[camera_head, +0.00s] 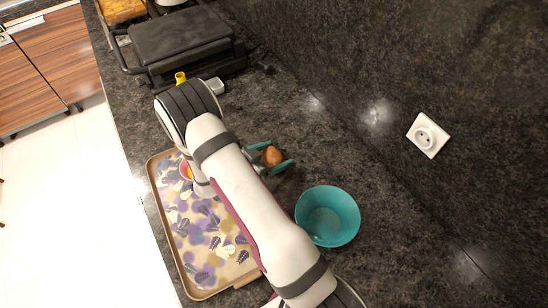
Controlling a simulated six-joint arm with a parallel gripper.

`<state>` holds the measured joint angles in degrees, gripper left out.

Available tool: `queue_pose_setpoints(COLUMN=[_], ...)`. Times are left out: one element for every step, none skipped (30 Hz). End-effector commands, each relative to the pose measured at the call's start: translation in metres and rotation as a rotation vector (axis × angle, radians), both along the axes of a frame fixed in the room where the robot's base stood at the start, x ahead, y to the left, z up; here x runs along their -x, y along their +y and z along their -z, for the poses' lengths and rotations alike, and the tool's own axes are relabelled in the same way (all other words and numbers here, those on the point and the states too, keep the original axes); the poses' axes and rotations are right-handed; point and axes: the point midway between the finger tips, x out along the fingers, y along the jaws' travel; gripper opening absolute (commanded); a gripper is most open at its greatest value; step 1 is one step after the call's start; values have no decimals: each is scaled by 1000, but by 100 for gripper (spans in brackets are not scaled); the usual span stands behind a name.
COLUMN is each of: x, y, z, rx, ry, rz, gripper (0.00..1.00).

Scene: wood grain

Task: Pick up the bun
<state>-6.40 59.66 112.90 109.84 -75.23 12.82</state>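A small round brown bun (271,156) is on or just above the dark stone counter, near the middle of the view. My gripper (276,157) has teal fingers, one on each side of the bun. The fingers stand apart with the bun between them. I cannot tell whether they touch it or whether it is lifted.
A teal bowl (328,216) stands right of my arm. A patterned tray (188,282) lies to the left, partly under my arm, with a small orange-and-purple item (186,171) at its edge. A black grill (181,36) stands at the back. A wall with a socket (428,135) bounds the right.

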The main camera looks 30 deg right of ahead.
Motion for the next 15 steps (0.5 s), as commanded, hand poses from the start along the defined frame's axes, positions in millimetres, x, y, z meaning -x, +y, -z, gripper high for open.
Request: queue_pose_setpoints(x=[0, 0, 0, 0, 0, 0, 0, 0, 0, 0, 0, 0, 0, 0, -1], y=[0, 0, 0, 0, 0, 0, 0, 0, 0, 0, 0, 0, 0, 0, 0], z=[0, 0, 0, 0, 0, 0, 0, 0, 0, 0, 0, -1, -2, -3, -7], rx=[0, 0, 0, 0, 0, 0, 0, 0, 0, 0, 0, 0, 0, 0, 1], ry=[0, 0, 0, 0, 0, 0, 0, 0, 0, 0, 0, 0, -1, -1, -2], rz=[0, 0, 0, 0, 0, 0, 0, 0, 0, 0, 0, 0, 0, 0, 0], gripper=[62, 57, 50, 44, 39, 36, 36, 36, 36, 36, 36, 36, 36, 36, 36])
